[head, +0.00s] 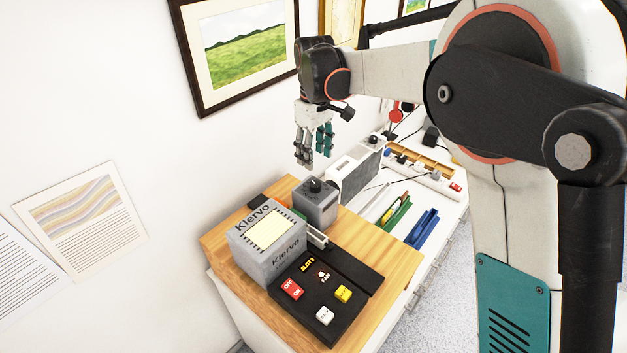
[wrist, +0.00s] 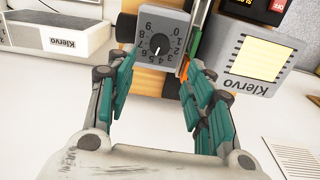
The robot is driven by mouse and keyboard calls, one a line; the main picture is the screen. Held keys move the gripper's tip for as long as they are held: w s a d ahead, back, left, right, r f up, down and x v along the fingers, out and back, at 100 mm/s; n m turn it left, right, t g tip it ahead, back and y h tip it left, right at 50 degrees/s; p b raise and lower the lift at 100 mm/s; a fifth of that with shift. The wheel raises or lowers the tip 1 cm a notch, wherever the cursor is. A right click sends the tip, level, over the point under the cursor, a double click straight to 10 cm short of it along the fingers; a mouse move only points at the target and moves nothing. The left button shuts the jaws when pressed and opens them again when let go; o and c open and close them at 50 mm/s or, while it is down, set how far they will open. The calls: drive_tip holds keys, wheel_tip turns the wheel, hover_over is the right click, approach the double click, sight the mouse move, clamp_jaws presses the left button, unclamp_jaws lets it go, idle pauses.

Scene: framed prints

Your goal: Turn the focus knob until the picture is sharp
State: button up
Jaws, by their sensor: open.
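A small grey box (head: 318,208) on the wooden board carries a black knob (head: 315,185) on top. In the wrist view the knob (wrist: 158,47) sits in a ring of printed numbers, with a white pointer mark. No focus label is readable. Beside it stands a larger grey Klervo box with a pale cream panel (head: 271,231), also seen in the wrist view (wrist: 260,57). I make out no picture on the panel. My gripper (head: 316,160) is open and empty, fingers hanging down above the grey box. In the wrist view the knob lies beyond the spread fingertips (wrist: 160,78), apart from them.
A black control panel (head: 325,287) with coloured buttons lies in front of the Klervo box. A white Klervo unit (head: 357,172) with another knob stands behind. Green (head: 397,212) and blue (head: 422,228) trays lie to the right. Framed prints hang on the wall at left.

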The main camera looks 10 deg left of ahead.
sight(315, 183)
wheel_tip(315, 183, down, 10)
drive_tip(key=shift+r+b, duration=0.1)
drive_tip(key=shift+b, duration=0.3)
drive_tip(key=shift+d, duration=0.1)
drive_tip(key=c, duration=1.1)
